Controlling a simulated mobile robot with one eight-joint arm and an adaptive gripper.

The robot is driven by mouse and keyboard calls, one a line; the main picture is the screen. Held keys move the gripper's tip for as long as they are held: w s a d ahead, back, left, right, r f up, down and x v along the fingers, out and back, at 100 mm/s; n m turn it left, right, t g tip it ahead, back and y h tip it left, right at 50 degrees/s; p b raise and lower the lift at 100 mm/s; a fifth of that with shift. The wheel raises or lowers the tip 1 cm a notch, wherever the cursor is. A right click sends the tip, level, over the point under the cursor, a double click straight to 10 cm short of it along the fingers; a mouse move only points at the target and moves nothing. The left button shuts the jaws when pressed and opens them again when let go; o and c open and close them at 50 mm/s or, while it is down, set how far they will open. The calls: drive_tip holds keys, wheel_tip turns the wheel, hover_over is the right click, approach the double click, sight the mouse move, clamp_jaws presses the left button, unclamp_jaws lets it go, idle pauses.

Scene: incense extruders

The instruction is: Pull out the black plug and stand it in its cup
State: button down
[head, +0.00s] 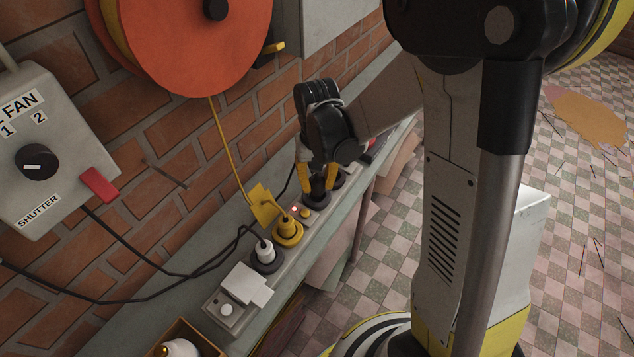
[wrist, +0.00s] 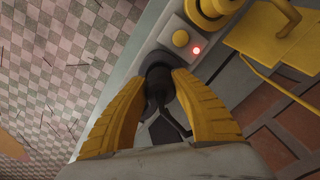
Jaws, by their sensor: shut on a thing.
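The black plug (wrist: 158,88) is between the two yellow fingers of my gripper (wrist: 160,88), which are shut on it. In the wrist view its cord runs down between the fingers. The plug's far end meets a dark round socket on the grey socket strip (wrist: 172,32); I see no gap there. In the head view my gripper (head: 318,180) points down at the strip, and the fingers partly hide the black plug (head: 319,188). I cannot make out a cup for it in either view.
A yellow plug (head: 288,229) and a white plug (head: 264,250) stand in neighbouring sockets. A red light (wrist: 196,49) glows beside a yellow button (wrist: 181,38). A yellow tag (head: 263,204) and cords lie along the brick wall. A wooden box (head: 205,342) is at the bottom.

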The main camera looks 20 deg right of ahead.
sight(317, 180)
drive_tip(key=shift+f+b, duration=0.75)
drive_tip(key=shift+f, duration=0.15)
drive_tip(key=c, duration=1.1)
unclamp_jaws()
drive_tip(key=shift+o, duration=0.2)
drive_tip(key=shift+r, duration=0.1)
wheel_tip(317, 180, up, 12)
drive_tip(key=shift+f, duration=0.1)
drive_tip(key=s+r+n+t, duration=0.1)
drive_tip(key=s+r+t, duration=0.1)
drive_tip(key=s, duration=0.4)
drive_tip(key=s+r+t, duration=0.3)
drive_tip(key=s+t, duration=0.2)
drive_tip(key=s, duration=0.1)
drive_tip(key=shift+s+r+n, duration=0.2)
drive_tip(key=shift+r+n, duration=0.05)
drive_tip(key=shift+n, duration=0.15)
